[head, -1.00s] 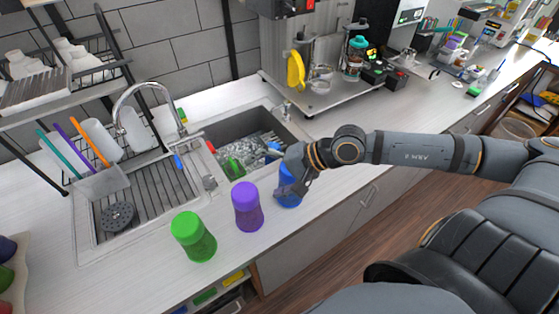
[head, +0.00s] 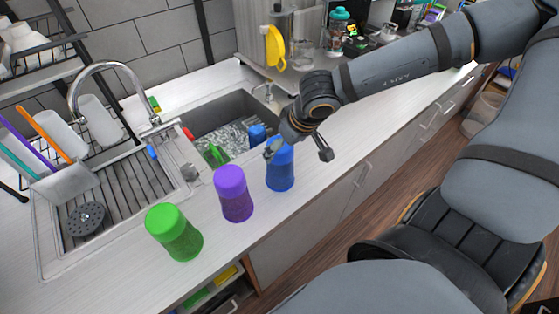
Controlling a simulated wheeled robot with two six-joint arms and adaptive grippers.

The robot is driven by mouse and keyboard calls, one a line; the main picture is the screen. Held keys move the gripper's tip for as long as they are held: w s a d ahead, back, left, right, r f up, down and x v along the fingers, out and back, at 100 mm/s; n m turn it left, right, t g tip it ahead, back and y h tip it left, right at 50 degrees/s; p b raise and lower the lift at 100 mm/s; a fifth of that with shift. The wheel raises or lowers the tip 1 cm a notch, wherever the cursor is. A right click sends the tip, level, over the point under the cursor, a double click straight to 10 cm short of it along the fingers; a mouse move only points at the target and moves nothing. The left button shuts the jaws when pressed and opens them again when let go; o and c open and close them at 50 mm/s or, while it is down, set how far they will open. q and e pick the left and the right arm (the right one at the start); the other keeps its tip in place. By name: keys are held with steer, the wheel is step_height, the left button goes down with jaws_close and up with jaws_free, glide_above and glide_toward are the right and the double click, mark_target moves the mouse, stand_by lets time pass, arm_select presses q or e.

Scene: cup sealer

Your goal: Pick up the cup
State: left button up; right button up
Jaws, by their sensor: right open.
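Three cups stand upright in a row on the light counter in the head view: a green cup (head: 175,233), a purple cup (head: 234,194) and a blue cup (head: 280,168). My right gripper (head: 297,156) is open over the top of the blue cup, with one finger on its left side and the other on its right. The gripper covers part of the blue cup's upper end. I cannot tell whether the fingers touch it. My left gripper is not in view.
A sink basin (head: 228,123) with items in it lies behind the cups. A drainer (head: 125,179) with a round strainer (head: 86,218) and a tall faucet (head: 104,66) are at the left. The counter's front edge runs close before the cups.

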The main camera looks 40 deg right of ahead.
steer(key=shift+f, duration=0.1)
steer(key=shift+w+d+f, duration=0.1)
steer(key=shift+f, duration=0.2)
steer(key=b+x, duration=0.4)
steer(key=shift+w+a+f, duration=0.2)
steer(key=shift+a+f, duration=0.05)
steer(key=shift+f, duration=0.1)
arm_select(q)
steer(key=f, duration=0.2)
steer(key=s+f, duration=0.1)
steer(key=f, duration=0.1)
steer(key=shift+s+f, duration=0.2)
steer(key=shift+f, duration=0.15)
arm_select(e)
steer(key=shift+d+r, duration=0.1)
steer(key=shift+s, duration=0.1)
steer(key=shift+c, duration=0.9)
steer(key=c, duration=1)
steer(key=shift+c, duration=0.8)
